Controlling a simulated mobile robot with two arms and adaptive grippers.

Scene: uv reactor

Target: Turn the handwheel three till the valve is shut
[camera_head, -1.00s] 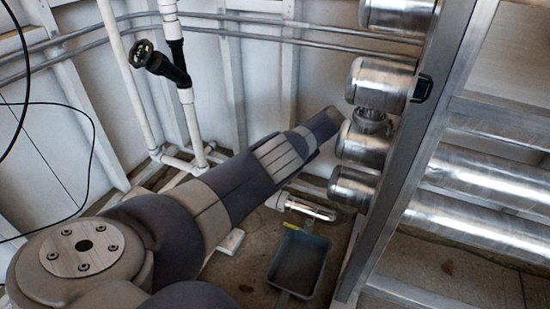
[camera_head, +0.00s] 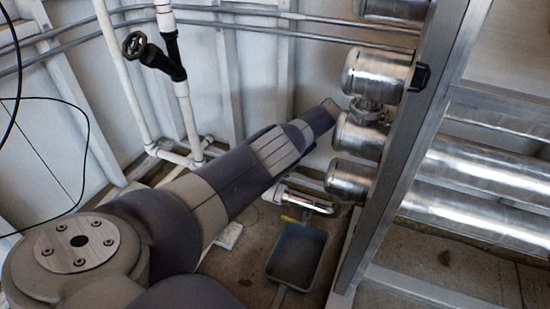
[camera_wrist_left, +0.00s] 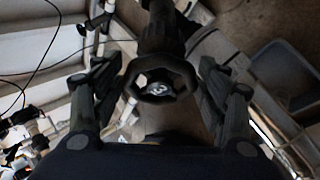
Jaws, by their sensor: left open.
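In the left wrist view a black handwheel (camera_wrist_left: 136,85) with an angular rim sits between the fingers of my left gripper (camera_wrist_left: 160,100). A pale mark, perhaps a 3, shows at its hub, but it is too blurred to read surely. The fingers are spread on both sides of the rim; I cannot tell whether either touches it. A dark stem runs up behind the wheel. In the head view my left arm reaches from lower left to the centre, and its gripper is hidden. Another black handwheel (camera_head: 134,45) is on a white pipe at upper left. My right gripper is not in view.
A metal frame post (camera_head: 408,130) and shiny cylinders (camera_head: 377,72) stand right of my arm. A grey-blue bin (camera_head: 296,256) is on the floor; it also seems to show in the left wrist view (camera_wrist_left: 285,70). White pipes (camera_head: 187,115) rise along the wall. Black cables hang at left.

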